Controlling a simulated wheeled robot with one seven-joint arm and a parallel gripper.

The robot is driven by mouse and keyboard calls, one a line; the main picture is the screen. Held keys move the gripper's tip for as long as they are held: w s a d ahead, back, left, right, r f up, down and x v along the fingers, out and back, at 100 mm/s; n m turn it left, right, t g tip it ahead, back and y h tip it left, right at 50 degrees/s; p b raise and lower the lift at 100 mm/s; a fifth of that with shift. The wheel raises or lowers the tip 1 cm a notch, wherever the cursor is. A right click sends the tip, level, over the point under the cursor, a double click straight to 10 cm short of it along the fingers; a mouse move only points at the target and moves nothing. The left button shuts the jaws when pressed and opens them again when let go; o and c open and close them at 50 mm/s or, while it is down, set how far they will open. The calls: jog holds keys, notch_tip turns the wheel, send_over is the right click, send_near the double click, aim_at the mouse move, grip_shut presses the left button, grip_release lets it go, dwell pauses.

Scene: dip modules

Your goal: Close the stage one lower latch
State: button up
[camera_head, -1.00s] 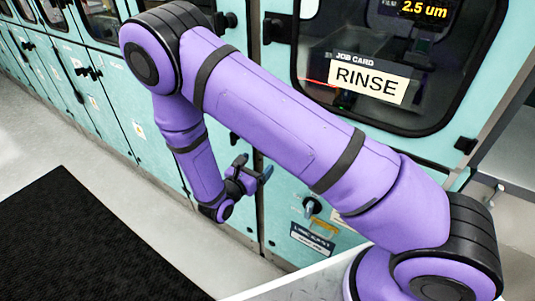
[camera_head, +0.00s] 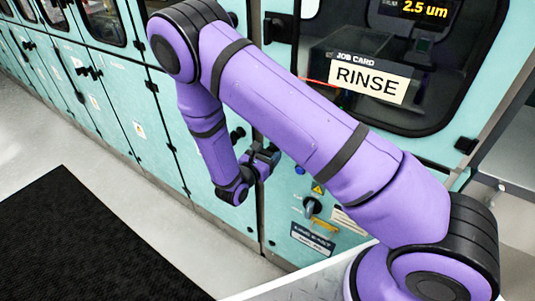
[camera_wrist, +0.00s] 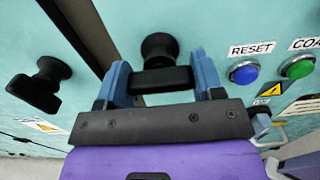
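A black latch (camera_wrist: 160,78) with a round knob and a horizontal bar sits on the teal lower cabinet panel, beside the dark door gap. In the wrist view my gripper (camera_wrist: 163,82) has its two blue fingers wide apart, one on each side of the bar. The bar nearly fills the gap; I cannot tell whether the fingers touch it. In the head view my gripper (camera_head: 268,158) is at the lower panel, and the arm partly hides this area. No label naming the latch is visible.
A second black latch (camera_wrist: 40,86) is on the panel to the left. A blue reset button (camera_wrist: 243,73) and a green button (camera_wrist: 297,67) are close to the right. A warning sticker (camera_wrist: 271,90) is below them. A black mat (camera_head: 75,240) lies on the open floor.

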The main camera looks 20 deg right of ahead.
jog(key=shift+n, duration=0.4)
jog(key=n, duration=0.3)
jog(key=shift+n, duration=0.4)
jog(key=n, duration=0.4)
jog(key=shift+n, duration=0.3)
jog(key=n, duration=0.8)
jog(key=shift+n, duration=0.3)
jog(key=o, duration=0.9)
